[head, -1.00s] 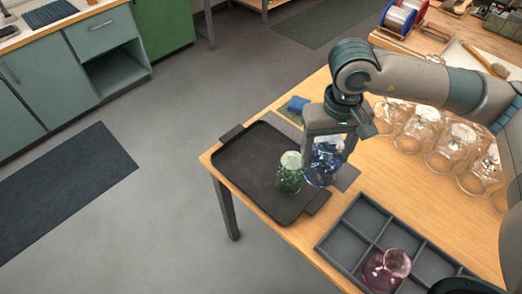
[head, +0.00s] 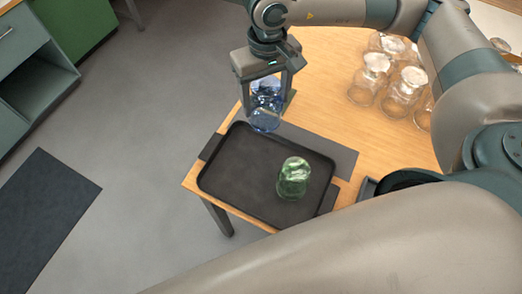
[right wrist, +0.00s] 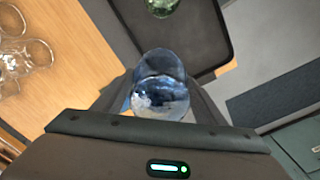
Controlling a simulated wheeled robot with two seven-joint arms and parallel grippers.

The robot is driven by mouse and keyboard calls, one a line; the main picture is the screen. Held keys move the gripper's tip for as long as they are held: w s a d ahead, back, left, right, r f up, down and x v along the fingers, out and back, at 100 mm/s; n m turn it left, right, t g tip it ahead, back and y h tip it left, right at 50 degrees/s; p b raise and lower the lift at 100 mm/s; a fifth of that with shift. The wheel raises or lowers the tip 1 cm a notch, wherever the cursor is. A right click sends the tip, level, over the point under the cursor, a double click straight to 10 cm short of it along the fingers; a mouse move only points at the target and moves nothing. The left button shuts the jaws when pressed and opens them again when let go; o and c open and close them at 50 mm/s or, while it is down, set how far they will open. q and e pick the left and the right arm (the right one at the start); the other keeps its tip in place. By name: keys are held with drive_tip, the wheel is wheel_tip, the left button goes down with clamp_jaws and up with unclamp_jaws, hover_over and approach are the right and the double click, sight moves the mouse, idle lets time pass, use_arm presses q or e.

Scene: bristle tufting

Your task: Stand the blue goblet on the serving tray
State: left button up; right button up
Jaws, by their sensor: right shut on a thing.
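The blue goblet (head: 266,118) is clear blue glass, held between the fingers of my right gripper (head: 265,102). In the head view it overlaps the far edge of the serving tray (head: 240,180), seemingly above it; the exact height is hard to tell. In the right wrist view the goblet (right wrist: 160,98) sits between the fingers, with the tray (right wrist: 205,45) beyond it. The tray is dark, flat and rimmed, with a handle at each end. My left gripper is not in view.
A green glass (head: 293,180) stands on the tray's right part; the tray's left and middle are bare. A grey mat (head: 335,154) lies behind the tray. Several clear glasses (head: 376,68) stand on the wooden table at right. Floor lies past the table's left edge.

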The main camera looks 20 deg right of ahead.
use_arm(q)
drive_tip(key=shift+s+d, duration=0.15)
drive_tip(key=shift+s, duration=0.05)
use_arm(e)
drive_tip(key=shift+s, duration=0.1)
use_arm(q)
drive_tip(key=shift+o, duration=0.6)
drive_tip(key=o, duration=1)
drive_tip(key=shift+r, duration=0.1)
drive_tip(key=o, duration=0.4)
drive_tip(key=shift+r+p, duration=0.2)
drive_tip(key=shift+p, duration=0.1)
use_arm(e)
drive_tip(key=shift+a+f+m, duration=0.15)
drive_tip(key=shift+a+m, duration=0.1)
drive_tip(key=shift+m, duration=0.05)
drive_tip(key=shift+a+f+m, duration=0.2)
drive_tip(key=shift+a+m, duration=0.15)
drive_tip(key=shift+m, duration=0.05)
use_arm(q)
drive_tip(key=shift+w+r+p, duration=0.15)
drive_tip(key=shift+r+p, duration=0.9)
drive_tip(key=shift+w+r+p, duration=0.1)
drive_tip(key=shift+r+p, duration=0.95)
use_arm(e)
drive_tip(key=s+a+f+m, duration=0.2)
drive_tip(key=a+f+m, duration=0.2)
drive_tip(key=m, duration=0.5)
drive_tip(key=shift+a+f, duration=0.4)
drive_tip(key=shift+a, duration=0.85)
